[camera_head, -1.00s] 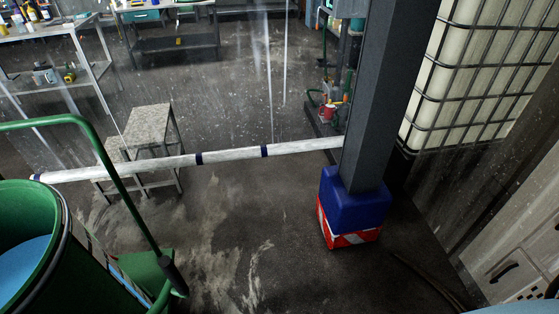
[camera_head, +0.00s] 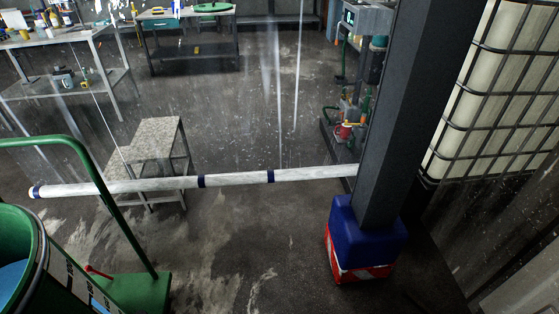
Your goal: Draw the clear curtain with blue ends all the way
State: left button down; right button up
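A clear curtain (camera_head: 235,110) hangs across the middle of the head view, seen mainly by its streaks and reflections. A long white bar (camera_head: 235,179) with blue bands runs nearly level along its lower edge. Its left end has a blue cap (camera_head: 35,192) and lies near the green cart. Its right end reaches behind or against the dark column. Neither of my grippers shows in the view.
A dark column (camera_head: 405,110) with a blue and red padded base (camera_head: 366,237) stands at right. A green cart (camera_head: 135,290) with a drum (camera_head: 20,260) is at lower left. A step stool (camera_head: 157,140) stands near the bar. Open floor lies centre front.

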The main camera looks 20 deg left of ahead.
aim_at(201, 183)
jog(key=u, duration=0.15)
jog(key=i, duration=1.4)
jog(key=u, duration=0.85)
